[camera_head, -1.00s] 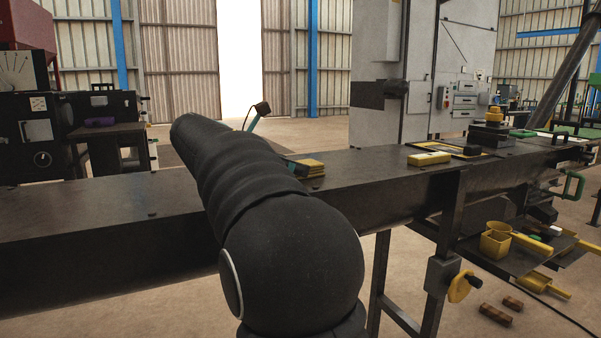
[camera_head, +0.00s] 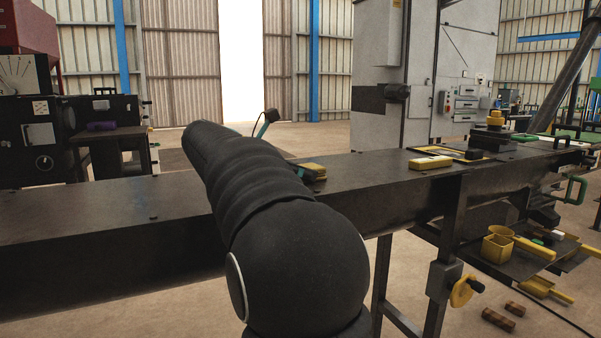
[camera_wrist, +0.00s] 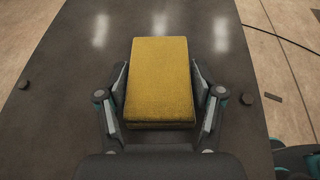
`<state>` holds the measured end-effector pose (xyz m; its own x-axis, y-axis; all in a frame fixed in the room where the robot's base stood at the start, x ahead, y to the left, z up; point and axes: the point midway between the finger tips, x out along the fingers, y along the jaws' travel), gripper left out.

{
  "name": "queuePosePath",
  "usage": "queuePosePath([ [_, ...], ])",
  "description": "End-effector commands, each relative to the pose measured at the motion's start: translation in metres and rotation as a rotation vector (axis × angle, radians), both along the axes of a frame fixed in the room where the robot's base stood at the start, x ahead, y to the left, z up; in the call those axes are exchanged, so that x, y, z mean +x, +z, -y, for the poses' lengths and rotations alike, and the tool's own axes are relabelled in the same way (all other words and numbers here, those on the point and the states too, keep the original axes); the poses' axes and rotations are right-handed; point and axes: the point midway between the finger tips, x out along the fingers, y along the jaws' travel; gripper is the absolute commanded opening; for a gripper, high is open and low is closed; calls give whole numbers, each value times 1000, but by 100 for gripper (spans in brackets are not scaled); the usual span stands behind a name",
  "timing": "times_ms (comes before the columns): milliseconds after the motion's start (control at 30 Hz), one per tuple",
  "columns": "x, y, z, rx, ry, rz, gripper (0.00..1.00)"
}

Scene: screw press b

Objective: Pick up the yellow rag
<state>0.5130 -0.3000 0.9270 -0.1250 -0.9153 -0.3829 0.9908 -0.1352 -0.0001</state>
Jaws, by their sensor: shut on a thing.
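The yellow rag (camera_wrist: 160,80) is a thick, folded rectangular pad. In the wrist view it lies between the two fingers of my gripper (camera_wrist: 160,92), with a finger along each long side. My gripper is shut on it. The dark bench top shows around and beyond the rag; I cannot tell whether the rag touches it. In the head view the rag (camera_head: 313,171) shows just right of my black arm, at the dark bench (camera_head: 100,207). My gripper is mostly hidden behind my arm there.
A yellow cup (camera_head: 497,247) and tools lie on a lower shelf. A grey cabinet (camera_head: 425,70) stands behind. The bench's left part looks clear.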

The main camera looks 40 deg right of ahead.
Motion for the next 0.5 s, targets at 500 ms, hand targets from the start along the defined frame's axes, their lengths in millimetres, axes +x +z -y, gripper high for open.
queuePosePath([
  [500,6,60,28,-1,-6,1,33],
])
